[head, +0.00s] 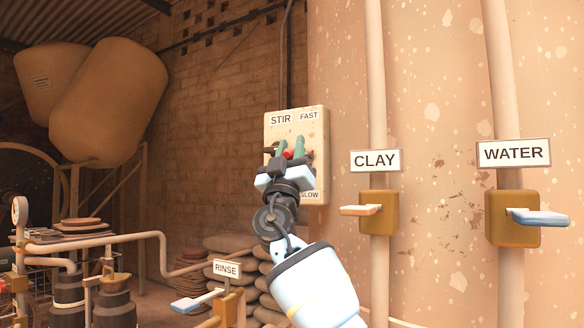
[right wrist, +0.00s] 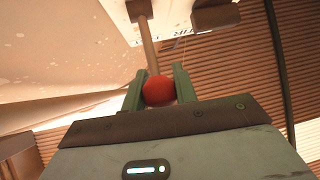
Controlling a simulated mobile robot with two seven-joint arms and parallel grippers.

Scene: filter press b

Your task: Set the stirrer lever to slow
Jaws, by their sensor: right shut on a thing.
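The stirrer panel (head: 316,135) is a beige plate on the wall, labelled STIR, with FAST at its top and SLOW at its bottom. Its lever ends in a red ball knob (head: 288,154), which also shows in the right wrist view (right wrist: 158,91) on a brown rod (right wrist: 148,45). My right gripper (head: 290,150) is at the panel, between the two labels, with its green fingers shut on the red knob, one on each side. The gripper hides much of the lever and the panel's middle in the head view. My left gripper is not in view.
To the right are a CLAY valve with a pale handle (head: 361,210) and a WATER valve with a blue handle (head: 540,217). A RINSE valve handle (head: 197,300) is low at the left, with stacked sacks (head: 232,247) behind. Pipes run along the left.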

